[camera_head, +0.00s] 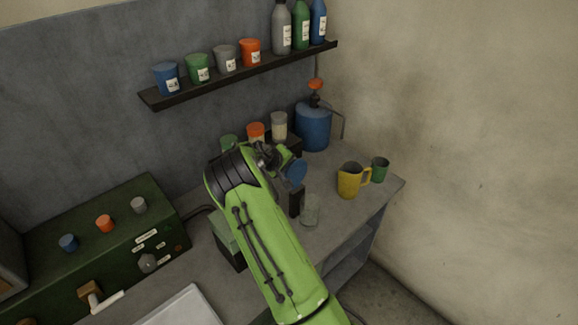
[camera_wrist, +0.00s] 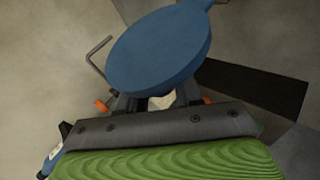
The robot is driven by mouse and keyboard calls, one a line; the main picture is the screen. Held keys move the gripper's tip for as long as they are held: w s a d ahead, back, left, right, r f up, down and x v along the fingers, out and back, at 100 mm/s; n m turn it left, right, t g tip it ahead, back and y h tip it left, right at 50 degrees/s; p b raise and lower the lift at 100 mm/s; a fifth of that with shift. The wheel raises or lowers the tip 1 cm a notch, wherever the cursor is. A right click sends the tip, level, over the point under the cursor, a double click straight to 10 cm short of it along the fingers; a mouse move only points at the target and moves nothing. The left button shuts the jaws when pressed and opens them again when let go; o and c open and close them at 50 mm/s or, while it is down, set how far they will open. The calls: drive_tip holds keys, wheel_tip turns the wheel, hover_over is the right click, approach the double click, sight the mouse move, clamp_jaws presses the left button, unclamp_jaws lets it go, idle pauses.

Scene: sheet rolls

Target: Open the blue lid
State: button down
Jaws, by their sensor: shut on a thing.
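The blue lid (camera_wrist: 160,50) is a round flat disc with a small tab at its upper right edge in the wrist view. In the head view, the blue lid (camera_head: 297,172) stands tilted, its face turned to the right. My gripper (camera_wrist: 158,101) is shut on the lid's near side, with its fingertips partly hidden behind the disc. In the head view, my gripper (camera_head: 278,158) is beside the lid's left edge, above the worktop. What lies directly under the lid is partly hidden by my arm, so I cannot tell whether it is attached to anything.
A black upright block (camera_head: 297,201) and a clear glass (camera_head: 311,211) stand just below the lid. A yellow jug (camera_head: 349,181) and green cup (camera_head: 380,169) are to the right. A large blue container (camera_head: 313,128) stands behind. A shelf (camera_head: 240,77) runs along the wall.

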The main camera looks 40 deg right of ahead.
drive_tip(key=shift+w+a, duration=0.1)
drive_tip(key=shift+w, duration=0.1)
drive_tip(key=c, duration=1.2)
unclamp_jaws()
drive_tip(key=o, duration=0.3)
drive_tip(key=shift+w+f, duration=0.1)
drive_tip(key=shift+f, duration=0.05)
drive_tip(key=shift+o, duration=0.2)
drive_tip(key=v, duration=1.5)
drive_tip(key=shift+s+a+r, duration=0.2)
drive_tip(key=shift+s+r, duration=0.05)
drive_tip(key=shift+r, duration=0.05)
